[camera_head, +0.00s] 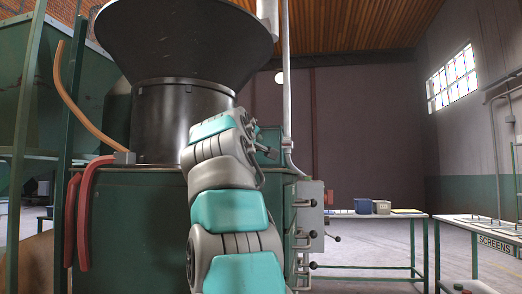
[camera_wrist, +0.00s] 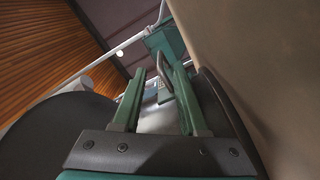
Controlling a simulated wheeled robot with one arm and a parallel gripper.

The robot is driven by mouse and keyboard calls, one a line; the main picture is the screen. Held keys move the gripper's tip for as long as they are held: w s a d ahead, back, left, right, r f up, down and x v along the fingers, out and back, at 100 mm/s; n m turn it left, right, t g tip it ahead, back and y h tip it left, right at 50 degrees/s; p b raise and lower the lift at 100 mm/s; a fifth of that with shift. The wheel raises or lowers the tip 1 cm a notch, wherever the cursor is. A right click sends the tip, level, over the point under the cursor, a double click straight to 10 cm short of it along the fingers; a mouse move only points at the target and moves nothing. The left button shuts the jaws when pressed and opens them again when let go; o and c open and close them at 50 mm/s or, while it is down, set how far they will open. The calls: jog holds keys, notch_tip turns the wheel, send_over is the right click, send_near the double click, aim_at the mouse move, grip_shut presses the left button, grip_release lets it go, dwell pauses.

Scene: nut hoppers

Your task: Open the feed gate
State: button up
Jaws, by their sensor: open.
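A dark hopper (camera_head: 185,40) with a wide funnel sits on a green machine housing (camera_head: 130,220). I cannot clearly make out which part is the feed gate. A small green box (camera_head: 270,140) stands beside the hopper's neck, partly hidden by my arm; a green box-like part (camera_wrist: 165,38) also shows in the wrist view beyond the fingertips. My gripper (camera_wrist: 159,70) is open, its two green fingers apart. A thin grey bar (camera_wrist: 162,66) shows between the fingertips; I cannot tell whether it touches them. In the head view my wrist mostly hides the fingers.
Levers with dark knobs (camera_head: 306,266) stick out from the housing's right side. A grey vertical pipe (camera_head: 287,90) rises beside the hopper. Red hoses (camera_head: 83,220) hang at left. A table (camera_head: 370,214) with bins and a screens table (camera_head: 480,232) stand right; floor between is clear.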

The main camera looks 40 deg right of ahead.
jog(key=p+x, duration=0.3)
jog(key=x, duration=0.3)
jog(key=shift+w+d+r+p, duration=0.15)
jog(key=shift+w+d+p, duration=0.1)
jog(key=shift+d+p, duration=0.05)
jog(key=shift+w+d, duration=0.3)
jog(key=shift+d, duration=0.1)
grip_shut()
